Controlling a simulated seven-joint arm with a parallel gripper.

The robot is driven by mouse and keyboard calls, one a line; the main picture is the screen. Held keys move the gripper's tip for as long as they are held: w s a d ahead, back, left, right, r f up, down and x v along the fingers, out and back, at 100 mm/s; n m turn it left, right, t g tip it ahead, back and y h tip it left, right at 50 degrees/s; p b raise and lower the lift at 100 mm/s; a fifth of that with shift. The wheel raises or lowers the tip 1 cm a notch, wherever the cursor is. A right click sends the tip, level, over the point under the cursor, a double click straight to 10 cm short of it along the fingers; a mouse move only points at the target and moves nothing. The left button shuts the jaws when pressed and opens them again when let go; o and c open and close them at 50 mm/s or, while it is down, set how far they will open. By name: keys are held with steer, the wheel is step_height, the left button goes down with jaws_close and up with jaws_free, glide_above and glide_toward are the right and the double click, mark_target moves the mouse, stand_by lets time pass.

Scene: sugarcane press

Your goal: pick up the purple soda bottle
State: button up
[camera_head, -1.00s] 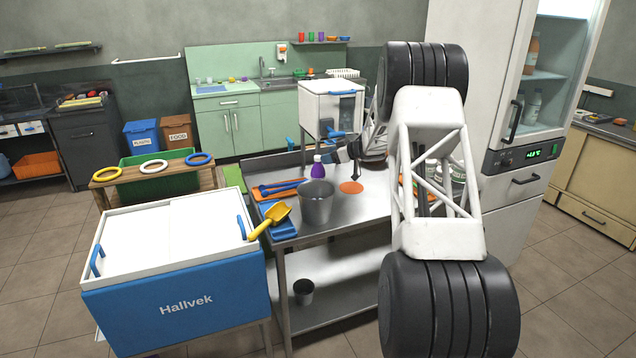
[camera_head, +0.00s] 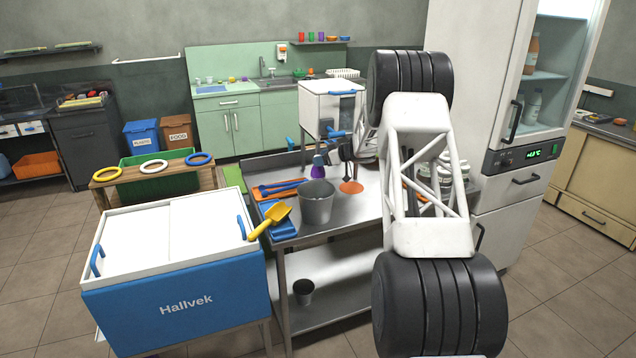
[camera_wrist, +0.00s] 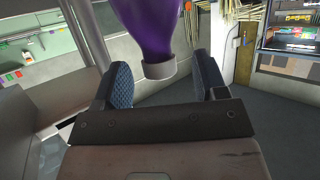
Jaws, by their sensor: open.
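The purple soda bottle (camera_head: 316,171) stands on the steel table behind the grey metal bucket, which hides its lower part. In the wrist view the bottle (camera_wrist: 158,25) shows as a purple body with a white cap, upside down in the picture. My gripper (camera_head: 333,157) is at the bottle's upper part in the head view. In the wrist view my gripper (camera_wrist: 162,80) is open, with a blue-padded finger on each side of the cap. I see gaps between the cap and both fingers.
The grey bucket (camera_head: 317,204) stands just in front of the bottle. An orange disc (camera_head: 351,187) lies to its right, and a yellow scoop (camera_head: 270,219) and blue tongs (camera_head: 281,186) lie to the left. White tubs (camera_head: 442,175) stand at the right. A white cooler-like machine (camera_head: 325,106) stands behind.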

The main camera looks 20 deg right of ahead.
steer(key=shift+x, duration=1.95)
steer(key=shift+f, duration=0.1)
steer(key=shift+c, duration=0.2)
jaws_close()
